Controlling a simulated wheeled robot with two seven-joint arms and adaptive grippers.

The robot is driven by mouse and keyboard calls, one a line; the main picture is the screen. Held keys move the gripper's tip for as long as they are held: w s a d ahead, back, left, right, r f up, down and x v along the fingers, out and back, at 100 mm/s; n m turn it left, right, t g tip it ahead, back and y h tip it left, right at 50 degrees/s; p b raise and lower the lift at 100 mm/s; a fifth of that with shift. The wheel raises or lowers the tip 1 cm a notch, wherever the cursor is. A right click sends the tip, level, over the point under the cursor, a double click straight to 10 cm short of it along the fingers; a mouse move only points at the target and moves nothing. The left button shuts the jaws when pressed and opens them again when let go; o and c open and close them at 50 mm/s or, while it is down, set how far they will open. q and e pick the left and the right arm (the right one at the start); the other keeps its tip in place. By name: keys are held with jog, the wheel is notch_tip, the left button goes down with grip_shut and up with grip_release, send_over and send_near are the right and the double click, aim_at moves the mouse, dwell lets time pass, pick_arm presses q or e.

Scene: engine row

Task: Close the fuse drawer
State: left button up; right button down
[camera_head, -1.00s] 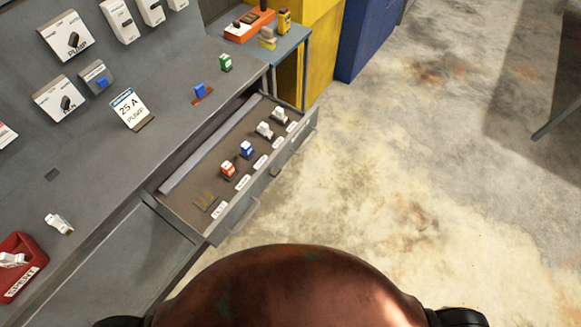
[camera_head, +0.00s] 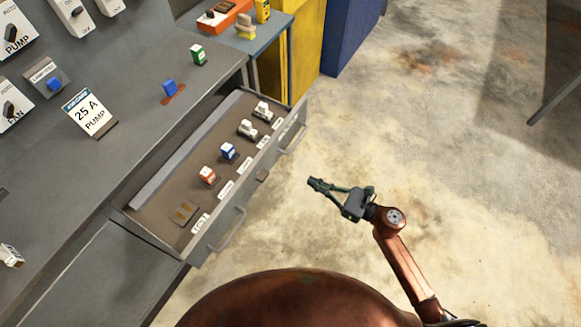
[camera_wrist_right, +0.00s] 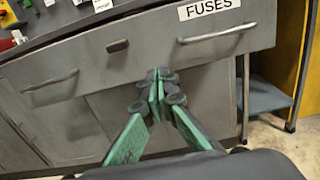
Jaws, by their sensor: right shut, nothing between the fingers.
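The fuse drawer (camera_head: 190,245) stands pulled out from the grey bench in the head view. It holds a red fuse (camera_head: 208,175), a blue fuse (camera_head: 228,151) and two white fuses near its far end. Its front (camera_wrist_right: 150,50) fills the upper part of the right wrist view, with two bar handles and a "FUSES" label. My right gripper (camera_head: 312,183) is shut and empty, out in front of the drawer front and apart from it in the head view. Its closed fingertips (camera_wrist_right: 158,75) point at the drawer front in the wrist view. My left gripper is not in view.
A small side table (camera_head: 265,45) and a yellow cabinet (camera_head: 305,45) stand beyond the drawer. The floor right of the drawer is clear.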

send_near(271, 160)
jog(key=x, duration=0.6)
jog(key=shift+b, duration=0.35)
jog(key=shift+w+a, duration=0.3)
jog(key=shift+a, duration=0.05)
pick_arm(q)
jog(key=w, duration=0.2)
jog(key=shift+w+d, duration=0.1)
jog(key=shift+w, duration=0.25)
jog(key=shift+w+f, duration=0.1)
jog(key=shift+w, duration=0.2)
